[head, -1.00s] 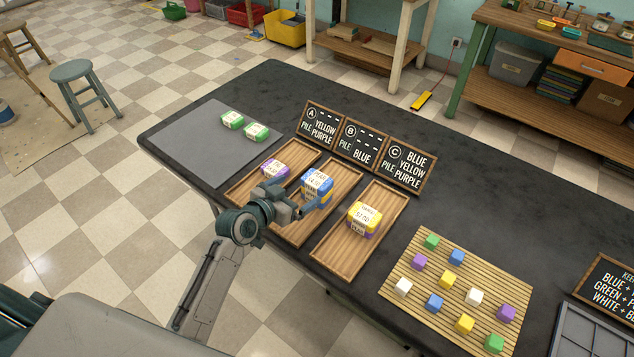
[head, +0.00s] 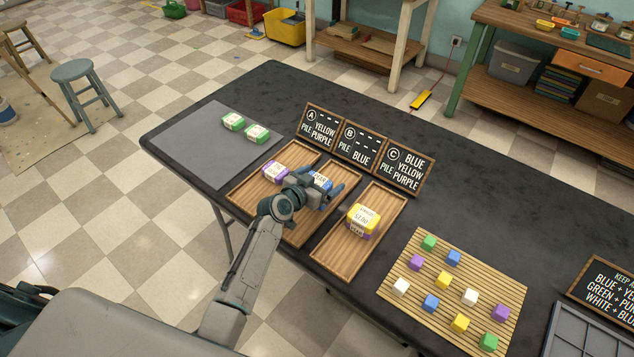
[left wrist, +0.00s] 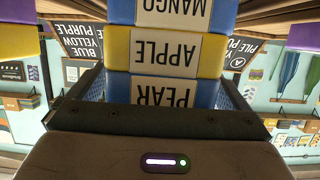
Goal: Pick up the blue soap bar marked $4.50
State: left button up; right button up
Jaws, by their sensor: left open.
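The blue soap bar (head: 320,181) tops the stack on the middle wooden tray (head: 303,236). My left gripper (head: 333,196) partly covers it in the head view, and its price cannot be read. In the left wrist view, which is upside down, the blue bar labelled PEAR (left wrist: 163,91) shows between the two open fingers (left wrist: 158,88). A yellow bar labelled APPLE (left wrist: 165,52) and a blue bar labelled MANGO (left wrist: 172,12) are stacked with it. I cannot tell whether the fingers touch the bar. My right gripper is not in view.
A purple-topped stack (head: 275,172) stands on the left tray, and a yellow-topped stack (head: 363,217) on the right tray. Signs A, B and C (head: 361,143) stand close behind. Green bars (head: 257,134) lie on a grey mat (head: 190,140). A bamboo mat (head: 410,305) holds small cubes.

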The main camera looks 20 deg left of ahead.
pick_arm(q)
jog(key=c, duration=1.1)
